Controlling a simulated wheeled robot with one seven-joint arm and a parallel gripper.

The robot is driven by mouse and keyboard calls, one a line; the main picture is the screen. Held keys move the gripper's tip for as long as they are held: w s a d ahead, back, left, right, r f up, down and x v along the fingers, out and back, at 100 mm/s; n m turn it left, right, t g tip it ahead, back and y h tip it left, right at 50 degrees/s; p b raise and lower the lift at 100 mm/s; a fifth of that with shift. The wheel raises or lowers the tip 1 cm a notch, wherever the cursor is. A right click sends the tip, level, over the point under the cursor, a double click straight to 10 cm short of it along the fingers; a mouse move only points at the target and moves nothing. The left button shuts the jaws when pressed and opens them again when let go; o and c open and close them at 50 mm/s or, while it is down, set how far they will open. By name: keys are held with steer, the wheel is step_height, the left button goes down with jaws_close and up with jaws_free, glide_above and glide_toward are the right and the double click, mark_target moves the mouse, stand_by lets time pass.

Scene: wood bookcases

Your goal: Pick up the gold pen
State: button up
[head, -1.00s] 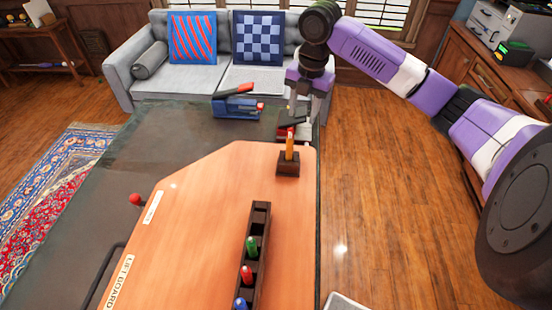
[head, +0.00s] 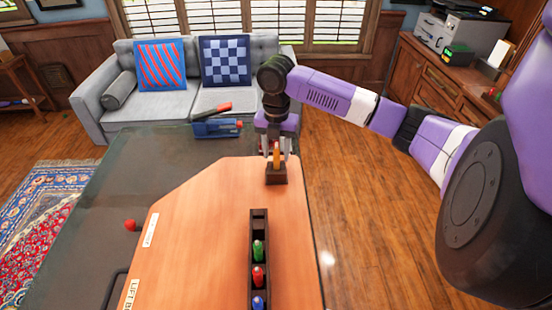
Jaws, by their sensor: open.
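The gold pen (head: 276,158) looks orange-gold and stands upright in a small dark wooden holder (head: 276,177) near the far right edge of the orange-brown board. My gripper (head: 275,150) points down at the pen, its fingers open, one showing to each side of the pen's upper part. I cannot tell from this view whether the fingers are around the pen or a little behind it. No contact is visible. The pen's lower end is hidden in the holder.
A long dark tray (head: 259,222) holds green, red and blue pieces on the board (head: 200,230). A blue and red stapler-like object (head: 217,127) lies on the dark table (head: 110,180). A red ball knob (head: 130,225) stands left. A grey sofa (head: 190,103) is behind.

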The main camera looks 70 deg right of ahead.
steer(key=shift+f, duration=1.15)
jaws_close()
steer(key=shift+r, duration=0.1)
